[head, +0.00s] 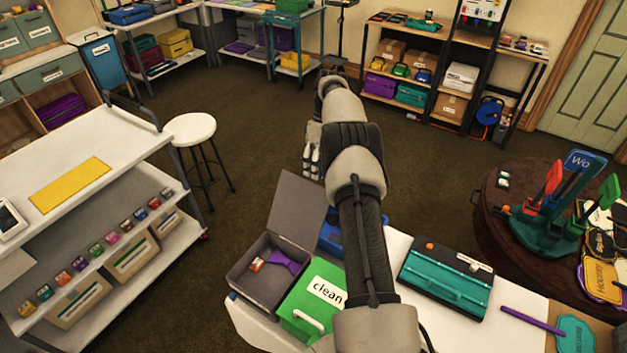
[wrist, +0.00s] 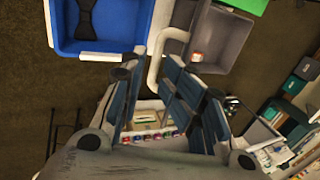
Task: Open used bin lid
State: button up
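A grey bin (head: 270,277) stands on the white table with its lid (head: 296,207) raised upright. A purple bow tie (head: 284,262) and a small box (head: 257,265) are inside. Its label does not show, so I cannot read whether it is the used bin. My gripper (head: 312,160) is beyond the bins in the head view, partly behind my arm. In the wrist view its fingers (wrist: 152,66) are spread apart. A white curved handle (wrist: 155,70) appears between them beside the grey bin (wrist: 226,36); contact is unclear.
The green bin (head: 310,283) marked "clean" is closed. An open blue bin (wrist: 120,25) holds a black bow tie (wrist: 85,18); my arm partly hides it in the head view. A teal case (head: 446,280) lies to the right. A white stool (head: 192,129) stands left on open floor.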

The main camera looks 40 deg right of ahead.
notch_tip(320, 180, up, 4)
jog(key=shift+f, duration=0.1)
dwell(0.6)
